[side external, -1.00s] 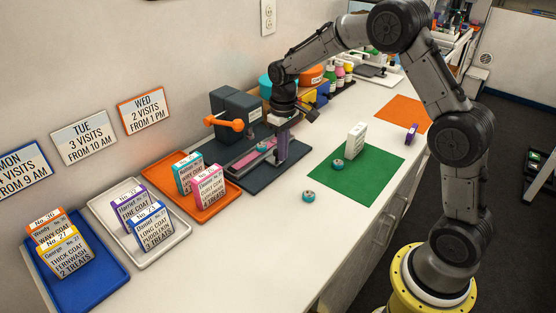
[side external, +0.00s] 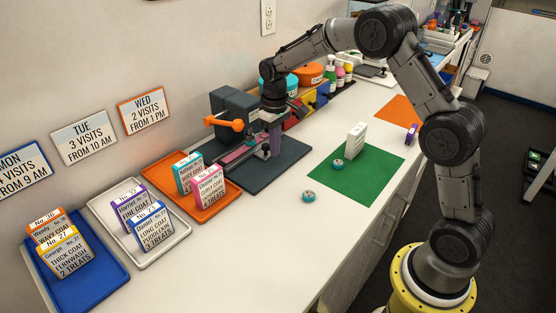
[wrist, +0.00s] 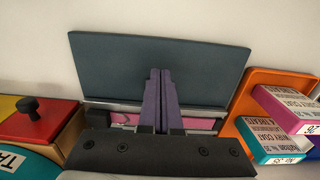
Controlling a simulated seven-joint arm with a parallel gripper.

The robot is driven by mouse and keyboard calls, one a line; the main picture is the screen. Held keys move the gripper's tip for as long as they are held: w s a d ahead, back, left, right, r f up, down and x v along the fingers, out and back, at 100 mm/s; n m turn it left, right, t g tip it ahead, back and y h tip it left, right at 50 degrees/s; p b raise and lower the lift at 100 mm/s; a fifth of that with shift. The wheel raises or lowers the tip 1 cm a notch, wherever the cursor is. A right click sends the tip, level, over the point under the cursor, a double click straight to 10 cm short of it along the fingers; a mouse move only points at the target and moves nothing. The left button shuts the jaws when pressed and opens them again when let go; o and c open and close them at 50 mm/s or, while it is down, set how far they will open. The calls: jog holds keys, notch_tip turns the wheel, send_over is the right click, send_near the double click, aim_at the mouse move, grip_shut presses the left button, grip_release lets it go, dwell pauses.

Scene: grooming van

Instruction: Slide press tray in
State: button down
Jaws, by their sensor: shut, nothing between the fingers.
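The press (side external: 238,115) is a dark grey block with an orange handle (side external: 225,123), standing against the wall on a dark base (side external: 268,175). The press tray (side external: 240,152), a grey slide with a pink strip, lies low at the front of the press, partly under it. In the wrist view, pink (wrist: 124,118) shows on both sides of my fingers. My gripper (side external: 274,152) is shut and empty, its purple fingers pointing down at the tray's outer side. In the wrist view the closed fingers (wrist: 160,74) overlap the tray; contact is hard to tell.
An orange tray (side external: 222,212) with two cards stands left of the press, then white (side external: 150,262) and blue (side external: 105,295) trays. A red and yellow box (wrist: 38,125) is close on the other side.

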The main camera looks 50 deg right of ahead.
jog(key=shift+s, duration=0.35)
notch_tip(320, 180, up, 7)
dwell(0.5)
